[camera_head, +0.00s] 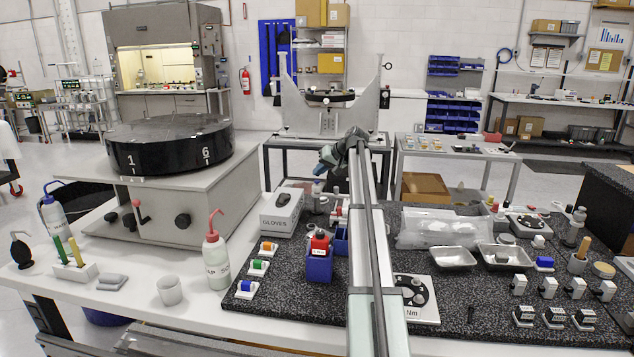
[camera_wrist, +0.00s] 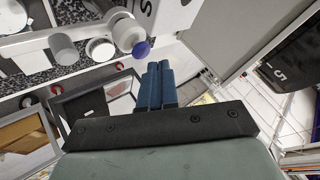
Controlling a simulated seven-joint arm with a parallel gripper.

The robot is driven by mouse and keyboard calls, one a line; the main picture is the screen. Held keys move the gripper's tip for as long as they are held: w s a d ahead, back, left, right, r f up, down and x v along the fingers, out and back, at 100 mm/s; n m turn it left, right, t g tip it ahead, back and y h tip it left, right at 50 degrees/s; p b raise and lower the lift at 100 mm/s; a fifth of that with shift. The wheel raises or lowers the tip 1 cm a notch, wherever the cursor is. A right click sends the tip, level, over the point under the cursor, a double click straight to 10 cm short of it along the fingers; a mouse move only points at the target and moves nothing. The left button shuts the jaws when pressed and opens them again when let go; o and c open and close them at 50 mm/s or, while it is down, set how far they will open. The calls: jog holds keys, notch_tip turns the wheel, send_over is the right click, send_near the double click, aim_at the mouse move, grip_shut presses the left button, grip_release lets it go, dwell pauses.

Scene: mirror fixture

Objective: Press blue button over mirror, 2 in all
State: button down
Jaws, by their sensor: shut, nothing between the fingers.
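A grey fixture (camera_head: 297,112) with two slanted uprights and a dark round disc (camera_head: 330,97) stands on a table beyond the bench. It may be the mirror fixture, but I cannot make out a blue button on it. My gripper (camera_head: 319,169) hangs above the far edge of the dark bench mat, short of that fixture. Its blue fingers (camera_wrist: 158,68) are together and empty in the wrist view. A white cylinder with a blue end (camera_wrist: 142,49) shows just left of the fingertips there. I cannot tell whether it touches them.
A large black numbered turntable (camera_head: 170,146) stands left. A glove box (camera_head: 282,213), a red-topped wash bottle (camera_head: 215,256) and a blue bin (camera_head: 319,266) crowd the bench near my arm. Metal trays (camera_head: 451,258) lie to the right. Bare floor shows between the tables.

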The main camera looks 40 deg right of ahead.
jog(key=shift+r, duration=0.15)
jog(key=shift+r, duration=2.45)
